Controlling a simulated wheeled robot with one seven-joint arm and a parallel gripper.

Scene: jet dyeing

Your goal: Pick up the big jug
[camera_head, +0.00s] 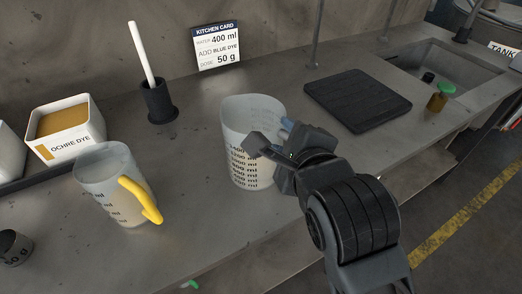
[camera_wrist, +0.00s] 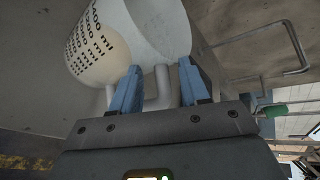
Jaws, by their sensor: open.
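The big jug (camera_head: 238,122) is a translucent white measuring jug with black ml marks, standing upright on the grey counter in the head view. My gripper (camera_head: 272,138) is at its right side, with its fingers reaching toward the jug. In the wrist view the jug (camera_wrist: 100,42) fills the upper left. Its pale handle (camera_wrist: 161,88) lies between the two blue fingers of my open gripper (camera_wrist: 160,86), with visible space on both sides. Part of the jug's right side is hidden by my gripper in the head view.
A smaller jug with a yellow handle (camera_head: 112,178) stands to the left. Behind are an ochre dye box (camera_head: 72,140), a black pot with a white stick (camera_head: 158,102) and a kitchen card (camera_head: 216,46). A black mat (camera_head: 358,99) and a sink (camera_head: 440,67) lie right.

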